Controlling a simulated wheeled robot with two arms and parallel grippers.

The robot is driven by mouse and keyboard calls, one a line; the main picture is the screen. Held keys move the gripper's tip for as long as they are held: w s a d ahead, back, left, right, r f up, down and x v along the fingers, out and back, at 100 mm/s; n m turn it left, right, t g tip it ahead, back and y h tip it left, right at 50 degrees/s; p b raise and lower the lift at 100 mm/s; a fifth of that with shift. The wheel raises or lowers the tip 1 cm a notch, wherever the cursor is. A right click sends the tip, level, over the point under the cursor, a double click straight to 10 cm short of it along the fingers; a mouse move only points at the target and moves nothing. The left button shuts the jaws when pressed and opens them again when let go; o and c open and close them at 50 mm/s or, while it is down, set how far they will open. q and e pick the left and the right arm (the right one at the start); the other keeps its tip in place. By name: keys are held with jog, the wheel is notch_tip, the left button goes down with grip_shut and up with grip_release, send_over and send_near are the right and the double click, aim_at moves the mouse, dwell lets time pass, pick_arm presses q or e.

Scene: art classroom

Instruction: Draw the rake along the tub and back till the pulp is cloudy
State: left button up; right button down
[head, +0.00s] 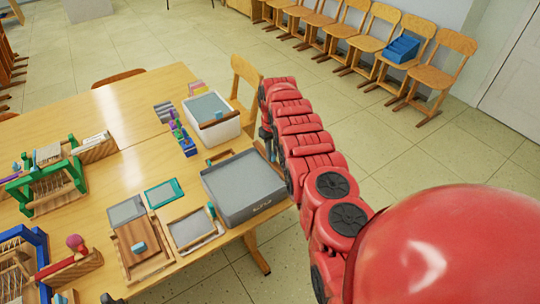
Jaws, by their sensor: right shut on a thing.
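A white tub (234,127) with a flat grey surface inside stands near the table's right edge. A brown wooden bar (221,119) lies across its near side. A larger grey tub (262,207) with a flat grey top stands nearer, at the table corner. My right gripper (268,147) is small and dark, pointing down by the far right corner of the grey tub. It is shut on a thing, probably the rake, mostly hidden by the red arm. A dark tip at the bottom edge, probably my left gripper (112,298), is too cut off to read.
The wooden table (120,106) also bears a teal-framed screen (164,193), a framed grey sheet (192,230), a wooden tray (140,262) and small looms at left (50,190). A chair (245,75) stands behind the white tub.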

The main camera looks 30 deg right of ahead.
jog(key=shift+d, duration=0.25)
jog(key=c, duration=1.1)
grip_release()
jog(key=shift+o, duration=1.3)
jog(key=shift+d, duration=0.1)
jog(key=shift+r, duration=0.6)
notch_tip(320, 180, up, 16)
jog(key=b, duration=0.2)
